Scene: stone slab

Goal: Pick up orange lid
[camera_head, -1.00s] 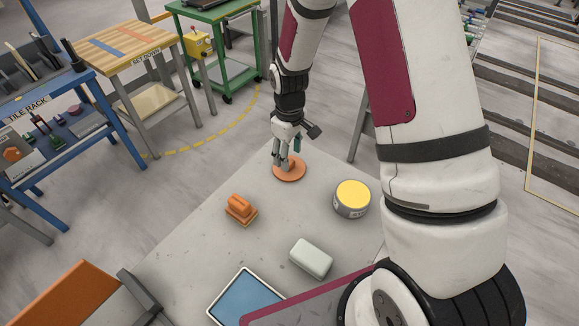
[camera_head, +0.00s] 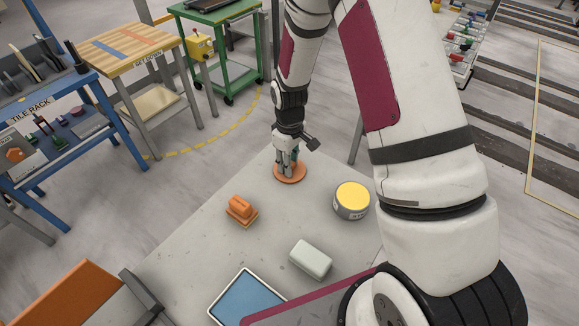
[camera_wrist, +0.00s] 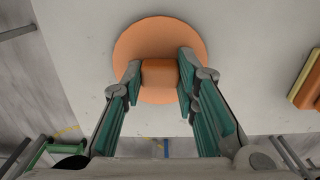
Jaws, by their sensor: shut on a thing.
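The orange lid (camera_head: 290,174) is a round flat disc lying on the stone slab near its far corner. In the wrist view the lid (camera_wrist: 160,34) shows a raised block-like handle (camera_wrist: 160,74) at its middle. My gripper (camera_head: 288,164) comes down over the lid from above. In the wrist view its two green-padded fingers (camera_wrist: 158,80) stand on either side of the handle and are shut on it. The lid looks flat on the slab, with no clear gap under it. The fingers hide part of the handle's sides.
On the slab (camera_head: 200,260) are an orange handled block (camera_head: 241,211), a round tin with a yellow top (camera_head: 351,201), a pale grey-green block (camera_head: 311,259) and a blue tray (camera_head: 245,299). Slab surface between them is clear. A set-down table (camera_head: 130,47) stands beyond.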

